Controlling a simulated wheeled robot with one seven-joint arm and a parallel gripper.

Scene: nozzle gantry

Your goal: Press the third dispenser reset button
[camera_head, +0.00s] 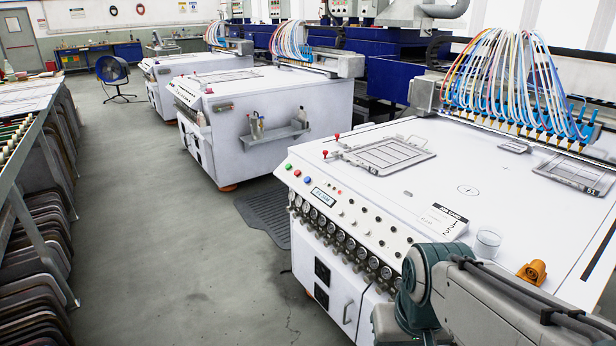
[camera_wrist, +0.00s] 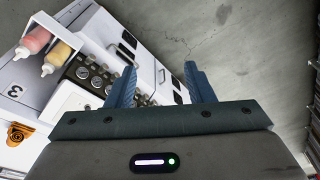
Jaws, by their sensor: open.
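In the head view a white machine (camera_head: 420,215) stands at the right. Its sloping front panel (camera_head: 325,205) carries red, green and blue buttons (camera_head: 297,173) at the left end, a small display (camera_head: 323,197), a row of black knobs and a row of round gauges (camera_head: 340,237). Labels are too small to read, so I cannot tell which button is the third dispenser reset. My gripper (camera_wrist: 163,85) shows in the wrist view, open and empty, its two blue fingers spread. Beyond it lies a white machine face with gauges (camera_wrist: 90,75), apart from the fingers. The gripper is out of the head view.
A bottle holder with red (camera_wrist: 35,40) and yellow bottles (camera_wrist: 58,55) juts out in the wrist view. In the head view, a clear cup (camera_head: 488,242) and an orange object (camera_head: 533,271) sit on the machine top. Open floor (camera_head: 190,265) lies left; racks line the left edge.

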